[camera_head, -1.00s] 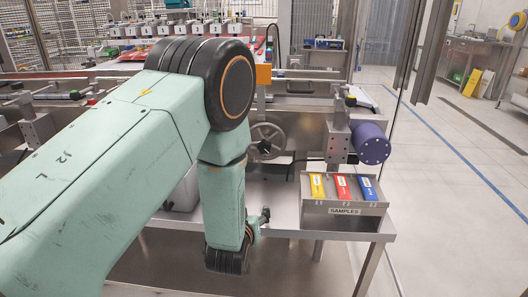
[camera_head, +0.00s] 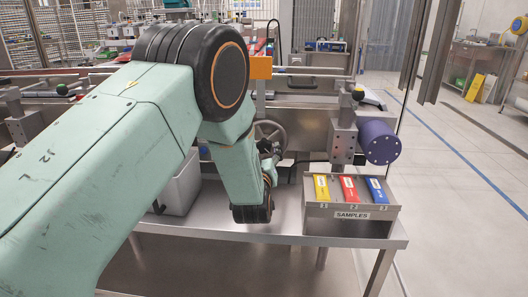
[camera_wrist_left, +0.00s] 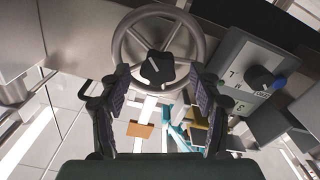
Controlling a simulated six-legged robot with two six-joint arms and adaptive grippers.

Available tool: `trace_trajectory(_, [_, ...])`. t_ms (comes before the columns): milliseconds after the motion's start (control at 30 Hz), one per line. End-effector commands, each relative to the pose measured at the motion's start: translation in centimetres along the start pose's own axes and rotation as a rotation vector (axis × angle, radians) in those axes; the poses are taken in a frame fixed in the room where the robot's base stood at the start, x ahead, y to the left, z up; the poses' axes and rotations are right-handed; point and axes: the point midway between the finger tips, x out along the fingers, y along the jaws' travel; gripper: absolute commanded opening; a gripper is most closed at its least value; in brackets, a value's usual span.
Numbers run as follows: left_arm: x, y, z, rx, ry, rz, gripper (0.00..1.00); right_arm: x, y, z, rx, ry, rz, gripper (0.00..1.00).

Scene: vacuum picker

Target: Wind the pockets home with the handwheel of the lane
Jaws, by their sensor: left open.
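The grey handwheel (camera_head: 283,130) stands low on the machine front, partly hidden behind my left arm in the head view. In the left wrist view the handwheel (camera_wrist_left: 158,66) fills the upper middle, with a round rim, spokes and a dark lobed knob in front of its middle. My left gripper (camera_wrist_left: 158,78) is open and empty. Its two fingers stand left and right of the dark knob, near the lower part of the rim; whether they touch the wheel I cannot tell. The pockets cannot be made out.
A SAMPLES box (camera_head: 350,215) with yellow, red and blue pieces stands on the steel bench (camera_head: 225,230). A purple cylinder (camera_head: 378,143) is above it. A panel with a black knob (camera_wrist_left: 262,78) is right of the wheel.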

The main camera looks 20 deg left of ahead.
Motion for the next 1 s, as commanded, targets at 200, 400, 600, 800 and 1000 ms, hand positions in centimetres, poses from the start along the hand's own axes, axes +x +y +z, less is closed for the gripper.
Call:
trace_trajectory(200, [2.4, 0.0, 0.1, 0.0, 0.001, 0.001, 0.64, 0.8, 0.0, 0.0, 0.0, 0.0, 0.0, 0.0])
trace_trajectory(400, [3.1, 0.0, 0.0, 0.002, 0.0, 0.001, 0.64, 0.9, 0.0, 0.0, 0.0, 0.0, 0.0, 0.0])
trace_trajectory(600, [3.2, 0.0, 0.0, 0.002, -0.001, 0.001, 0.63, 0.9, 0.0, 0.0, 0.0, 0.0, 0.0, 0.0])
trace_trajectory(800, [3.2, 0.0, 0.0, 0.002, -0.001, 0.001, 0.46, 0.9, 0.0, 0.0, 0.0, 0.0, 0.0, 0.0])
trace_trajectory(1000, [3.2, 0.0, 0.0, 0.002, -0.001, 0.0, 0.29, 0.9, 0.0, 0.0, 0.0, 0.0, 0.0, 0.0])
